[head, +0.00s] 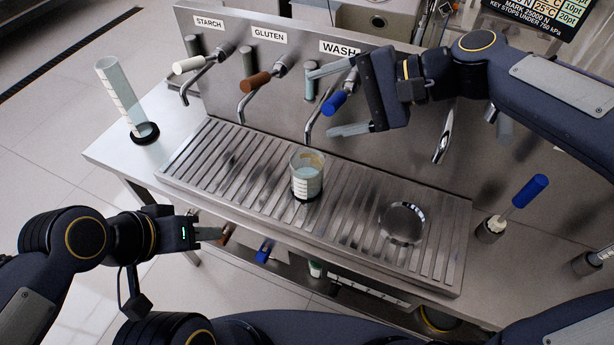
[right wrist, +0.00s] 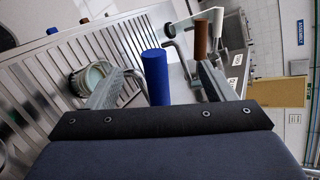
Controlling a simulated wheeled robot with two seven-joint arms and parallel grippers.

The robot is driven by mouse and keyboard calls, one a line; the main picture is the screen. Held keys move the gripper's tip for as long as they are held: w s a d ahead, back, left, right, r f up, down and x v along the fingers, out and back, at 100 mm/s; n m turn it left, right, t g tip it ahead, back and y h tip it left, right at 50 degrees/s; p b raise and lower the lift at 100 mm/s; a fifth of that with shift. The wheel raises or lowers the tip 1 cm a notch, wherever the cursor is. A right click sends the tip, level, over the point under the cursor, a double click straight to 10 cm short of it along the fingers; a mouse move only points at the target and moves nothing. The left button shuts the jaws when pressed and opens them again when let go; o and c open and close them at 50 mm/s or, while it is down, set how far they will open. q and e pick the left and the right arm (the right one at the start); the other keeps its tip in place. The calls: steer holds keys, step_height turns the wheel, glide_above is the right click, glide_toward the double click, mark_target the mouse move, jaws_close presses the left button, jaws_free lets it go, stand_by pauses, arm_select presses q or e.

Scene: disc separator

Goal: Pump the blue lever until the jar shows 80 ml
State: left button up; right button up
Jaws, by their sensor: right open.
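The blue lever (head: 335,103) is the blue-handled one on the back panel under the WASH label. My right gripper (head: 319,102) is open around it, with one finger on each side. In the right wrist view the blue handle (right wrist: 155,75) stands between the two spread fingers, with gaps visible on both sides. The jar (head: 307,180) is a clear beaker with white marks and a dark base, upright on the slatted tray. Its liquid level is too small to read. My left gripper (head: 212,234) is low at the left, in front of the counter edge, away from the jar; its finger opening is unclear.
STARCH's white lever (head: 190,64) and GLUTEN's brown lever (head: 256,82) are left of the blue one. A tall marked cylinder (head: 122,97) stands at the counter's left end. A round drain (head: 402,222) is in the slatted tray (head: 340,220). Another blue handle (head: 530,190) stands at right.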

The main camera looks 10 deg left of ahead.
stand_by(0.3)
arm_select(q)
step_height(320, 180, up, 3)
steer(key=p, duration=0.2)
steer(key=shift+f+p, duration=0.15)
steer(key=shift+p, duration=0.2)
arm_select(e)
steer(key=v, duration=0.8)
steer(key=shift+s, duration=0.1)
